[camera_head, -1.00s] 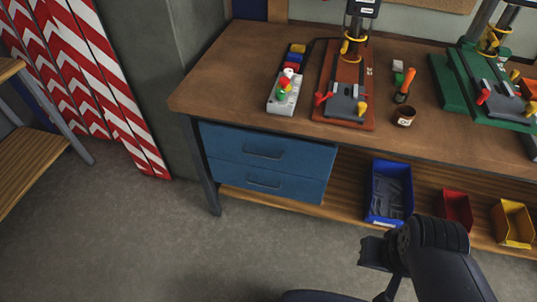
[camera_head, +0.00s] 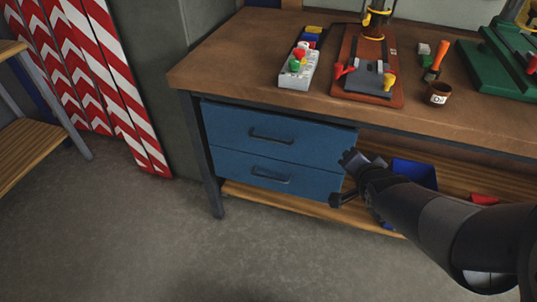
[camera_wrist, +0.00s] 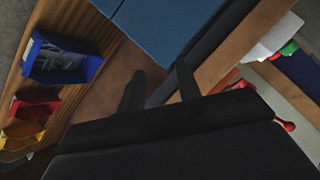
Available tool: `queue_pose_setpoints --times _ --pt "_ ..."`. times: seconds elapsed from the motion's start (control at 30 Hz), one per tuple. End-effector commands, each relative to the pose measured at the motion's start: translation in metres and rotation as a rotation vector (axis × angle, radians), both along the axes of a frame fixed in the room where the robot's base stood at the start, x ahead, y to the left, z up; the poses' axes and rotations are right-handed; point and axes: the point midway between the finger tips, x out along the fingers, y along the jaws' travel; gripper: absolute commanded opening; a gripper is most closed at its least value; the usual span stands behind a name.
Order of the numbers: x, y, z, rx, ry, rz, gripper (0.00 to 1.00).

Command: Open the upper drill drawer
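The upper drill drawer (camera_head: 320,140) is a blue front with a dark bar handle (camera_head: 271,136), shut, under the left end of the wooden workbench. The lower blue drawer (camera_head: 235,165) has a similar handle and is also shut. My gripper (camera_head: 342,178) is open and empty, in front of the right end of the drawers and to the right of both handles. In the wrist view, the two dark fingers (camera_wrist: 160,85) stand apart with nothing between them. The upper drawer's blue front (camera_wrist: 175,25) shows beyond them; its handle is out of that view.
A blue bin (camera_head: 415,173) stands on the lower shelf. A grey bench leg (camera_head: 208,165) borders the drawers. The floor in front is clear.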

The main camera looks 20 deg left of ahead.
Motion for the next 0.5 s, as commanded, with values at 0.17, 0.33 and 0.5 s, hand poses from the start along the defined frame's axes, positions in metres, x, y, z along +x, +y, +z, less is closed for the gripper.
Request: queue_pose_setpoints --times 0.17,0.33,0.5 --pt "0.039 0.06 -0.054 0.269 -0.128 0.058 0.33" --pt "0.055 0.117 -0.09 0.563 -0.195 0.152 0.33" --pt "0.053 0.159 -0.115 0.814 -0.205 0.254 0.33"
